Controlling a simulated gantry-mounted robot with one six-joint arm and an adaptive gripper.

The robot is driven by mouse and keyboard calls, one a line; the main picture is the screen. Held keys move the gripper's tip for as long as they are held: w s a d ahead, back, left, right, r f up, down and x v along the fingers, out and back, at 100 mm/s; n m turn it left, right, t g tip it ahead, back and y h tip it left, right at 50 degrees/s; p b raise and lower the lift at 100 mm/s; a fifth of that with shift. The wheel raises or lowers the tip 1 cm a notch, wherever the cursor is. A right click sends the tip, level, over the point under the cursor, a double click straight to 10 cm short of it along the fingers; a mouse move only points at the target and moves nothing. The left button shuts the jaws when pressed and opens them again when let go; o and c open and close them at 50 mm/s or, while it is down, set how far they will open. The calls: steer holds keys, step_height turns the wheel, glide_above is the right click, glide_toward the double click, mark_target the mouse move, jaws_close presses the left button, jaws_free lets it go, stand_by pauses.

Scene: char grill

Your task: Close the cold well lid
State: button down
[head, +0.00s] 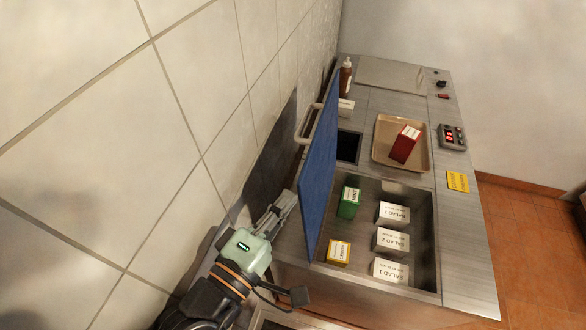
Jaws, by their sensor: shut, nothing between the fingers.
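The blue cold well lid (322,170) stands open, close to upright, along the left edge of the cold well (428,268). My gripper (286,202) is shut and empty. It is on the wall side of the lid, between the tiled wall and the lid, nearer to me than the handle. I cannot tell whether the fingertips touch the lid. The lid hides part of the well's left side.
In the well are a green box (349,203), a yellow box (339,252) and white boxes, one labelled SALAD 1 (390,270). A tan tray (421,161) holds a red box (405,144). A brown bottle (346,77) stands behind. The tiled wall (225,150) is close on the left.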

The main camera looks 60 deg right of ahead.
mark_target(313, 163)
steer(key=d, duration=0.5)
steer(key=d+p, duration=0.1)
steer(key=d, duration=0.2)
steer(key=shift+d+r, duration=0.1)
steer(key=shift+r, duration=0.25)
steer(key=shift+d+f, duration=0.15)
steer(key=shift+d, duration=0.25)
steer(key=shift+w+d+p, duration=0.1)
steer(key=shift+d+p, duration=0.2)
steer(key=shift+d, duration=0.7)
steer(key=shift+a, duration=0.1)
